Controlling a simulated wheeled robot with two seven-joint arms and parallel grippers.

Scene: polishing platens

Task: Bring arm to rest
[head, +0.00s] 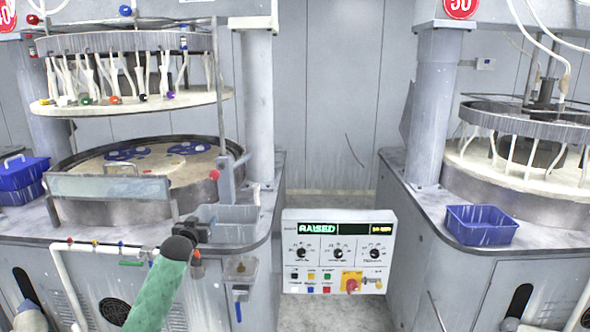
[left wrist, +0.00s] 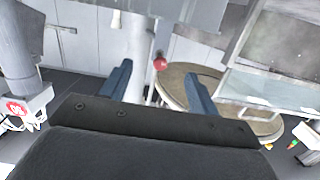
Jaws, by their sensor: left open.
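My left arm, in a green sleeve, comes up from the bottom of the head view. Its dark left gripper (head: 198,228) is at the front edge of the left polishing machine (head: 262,185), close to a grey tray (head: 228,214); I cannot tell if they touch. In the left wrist view the left gripper (left wrist: 160,85) shows two blue fingers spread wide with nothing between them. Beyond the fingers are a red knob (left wrist: 160,64) and the round platen (left wrist: 177,82). My right gripper is in neither view.
A control panel (head: 338,262) reading "RAISED" stands between the two machines. The left platen (head: 190,172) lies below a raised upper plate (head: 130,104). Blue bins sit at far left (head: 22,180) and on the right machine (head: 481,224). A clear plate (head: 108,187) stands at the left platen's front.

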